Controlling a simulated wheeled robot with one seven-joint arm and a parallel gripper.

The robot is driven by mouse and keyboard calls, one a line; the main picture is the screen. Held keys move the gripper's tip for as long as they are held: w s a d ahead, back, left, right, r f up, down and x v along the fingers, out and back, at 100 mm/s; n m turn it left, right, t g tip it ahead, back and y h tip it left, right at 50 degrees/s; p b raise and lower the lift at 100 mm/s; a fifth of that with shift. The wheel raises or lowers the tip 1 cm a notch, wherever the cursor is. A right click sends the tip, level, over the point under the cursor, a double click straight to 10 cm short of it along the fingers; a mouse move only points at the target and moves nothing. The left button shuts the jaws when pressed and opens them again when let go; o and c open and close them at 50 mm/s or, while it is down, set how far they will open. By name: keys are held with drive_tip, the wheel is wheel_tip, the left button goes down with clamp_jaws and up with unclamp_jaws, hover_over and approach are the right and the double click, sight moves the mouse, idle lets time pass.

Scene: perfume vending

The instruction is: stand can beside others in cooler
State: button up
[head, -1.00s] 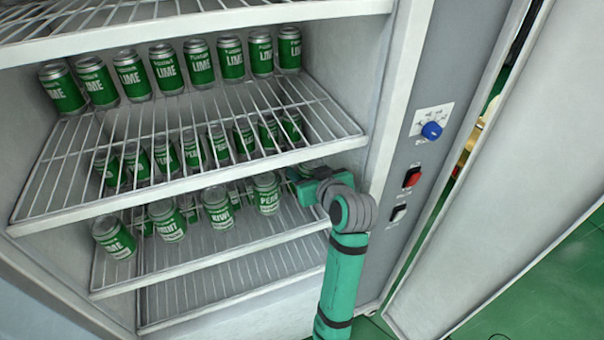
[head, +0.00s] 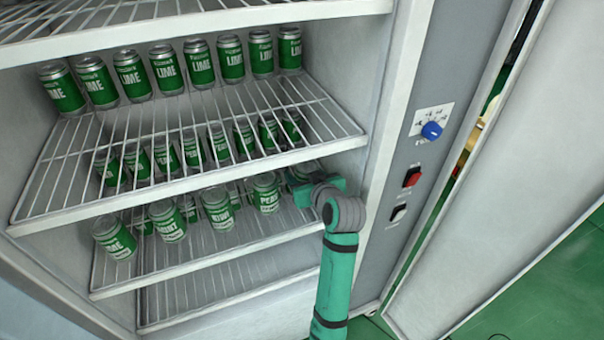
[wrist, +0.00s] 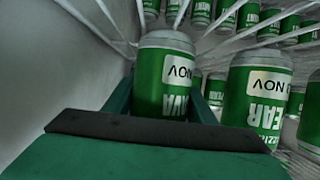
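In the wrist view a green and white can (wrist: 165,80) with a silver top stands upright between the fingers of my gripper (wrist: 163,105). The fingers lie close against both its sides, and my gripper appears shut on it. Its base is hidden by my gripper, so I cannot tell whether it touches the shelf. A pear can (wrist: 255,95) stands just right of it, apart by a small gap; it also shows in the head view (head: 266,194). In the head view my gripper (head: 300,177) reaches into the right end of the third shelf, partly hidden by the shelf above.
The cooler's upper shelf (head: 340,128) edge runs just above my gripper. The cooler's right wall is close on the other side. A kiwi can (head: 217,208) and several others stand left on the same shelf. The lowest rack (head: 200,292) is bare.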

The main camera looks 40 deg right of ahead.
drive_tip(key=o, duration=0.4)
drive_tip(key=shift+r, duration=0.1)
drive_tip(key=v, duration=1.2)
